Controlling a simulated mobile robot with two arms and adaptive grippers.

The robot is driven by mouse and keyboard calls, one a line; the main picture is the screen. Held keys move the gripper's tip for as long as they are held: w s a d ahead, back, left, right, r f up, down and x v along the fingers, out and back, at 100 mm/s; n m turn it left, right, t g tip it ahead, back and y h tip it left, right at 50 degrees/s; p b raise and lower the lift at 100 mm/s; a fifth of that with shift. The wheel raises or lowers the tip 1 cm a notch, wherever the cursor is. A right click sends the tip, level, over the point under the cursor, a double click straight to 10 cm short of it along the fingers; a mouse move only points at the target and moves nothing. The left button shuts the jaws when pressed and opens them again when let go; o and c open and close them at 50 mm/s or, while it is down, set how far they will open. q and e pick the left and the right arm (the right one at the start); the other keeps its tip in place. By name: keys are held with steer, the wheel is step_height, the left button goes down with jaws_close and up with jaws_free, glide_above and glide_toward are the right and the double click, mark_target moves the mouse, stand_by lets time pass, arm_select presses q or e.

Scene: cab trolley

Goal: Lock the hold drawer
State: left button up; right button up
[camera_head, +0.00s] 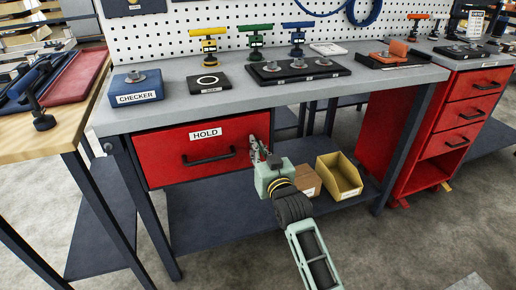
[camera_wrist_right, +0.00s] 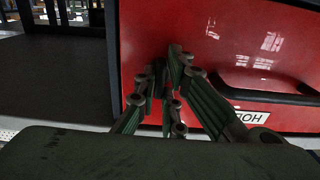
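The red hold drawer (camera_head: 170,150) hangs under the left end of the grey bench, with a white HOLD label (camera_head: 206,133) and a black handle (camera_head: 208,158). Its front looks flush with its housing. My right gripper (camera_head: 256,144) is at the right end of the drawer front. In the right wrist view, the drawer front (camera_wrist_right: 215,20) appears upside down, with the fingers (camera_wrist_right: 162,78) close together just in front of its plain side. Whether they pinch something small is unclear. No lock or key can be made out; the fingers cover that spot. My left gripper is out of view.
On the bench (camera_head: 190,90) stand a blue CHECKER box (camera_head: 137,95), a black tray (camera_head: 298,72) and small coloured stands. A yellow bin (camera_head: 340,178) and a cardboard box (camera_head: 306,180) sit on the lower shelf beside my right arm. A red drawer cabinet (camera_head: 425,175) stands right.

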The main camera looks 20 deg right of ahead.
steer(key=o, duration=0.4)
steer(key=shift+o, duration=0.2)
steer(key=s, duration=1.2)
steer(key=shift+d, duration=0.2)
